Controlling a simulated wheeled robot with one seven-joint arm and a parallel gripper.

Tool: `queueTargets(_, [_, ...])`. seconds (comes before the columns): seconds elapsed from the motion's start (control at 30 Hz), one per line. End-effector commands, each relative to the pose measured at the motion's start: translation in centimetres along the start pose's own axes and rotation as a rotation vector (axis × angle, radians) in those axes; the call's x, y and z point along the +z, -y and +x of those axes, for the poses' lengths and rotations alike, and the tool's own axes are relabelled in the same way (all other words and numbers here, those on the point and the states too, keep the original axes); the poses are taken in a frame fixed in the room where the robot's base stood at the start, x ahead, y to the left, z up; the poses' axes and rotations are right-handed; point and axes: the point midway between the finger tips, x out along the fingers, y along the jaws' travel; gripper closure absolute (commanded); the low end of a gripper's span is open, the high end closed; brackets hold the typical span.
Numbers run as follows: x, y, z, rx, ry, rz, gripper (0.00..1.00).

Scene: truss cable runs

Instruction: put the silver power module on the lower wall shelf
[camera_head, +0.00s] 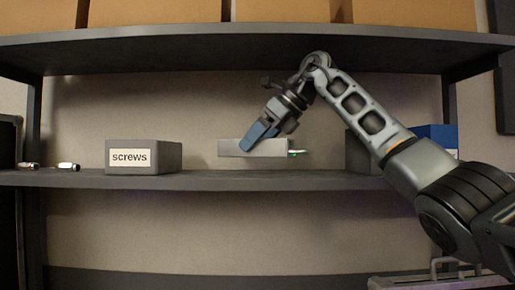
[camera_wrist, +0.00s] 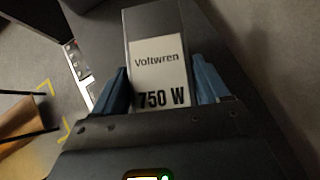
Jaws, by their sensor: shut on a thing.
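The silver power module (camera_head: 231,148) is a flat grey box with a small green-lit end at its right. My gripper (camera_head: 257,137) is shut on it from above with blue fingers. The wrist view shows the module (camera_wrist: 158,22) between the two fingers (camera_wrist: 163,85), with a white label reading "Voltwren 750 W". The lower wall shelf (camera_head: 215,181) is a dark board running across the head view. The module is over the shelf, with wall showing between its underside and the board, so it appears held a little above it.
A grey "screws" box (camera_head: 165,158) stands left on the shelf, with small metallic pieces (camera_head: 68,166) farther left. A dark grey box (camera_head: 359,153) and a blue bin (camera_head: 437,133) stand right, partly behind my arm. The upper shelf (camera_head: 200,45) bears cardboard boxes. Shelf space below the module looks clear.

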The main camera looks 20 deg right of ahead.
Motion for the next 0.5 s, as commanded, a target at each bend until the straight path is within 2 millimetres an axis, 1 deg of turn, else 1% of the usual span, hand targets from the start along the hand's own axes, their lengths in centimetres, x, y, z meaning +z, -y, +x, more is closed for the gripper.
queueTargets(0.07, [0.2, 0.3, 0.0, 0.0, 0.002, 0.0, 0.83])
queueTargets(0.17, [0.0, 0.5, 0.3, 0.001, 0.002, -0.001, 0.83])
queueTargets(0.4, [-1.7, 0.4, 2.1, 0.001, 0.003, -0.001, 0.83])
queueTargets(0.5, [-2.1, 0.4, 2.4, 0.0, 0.004, -0.001, 0.83])
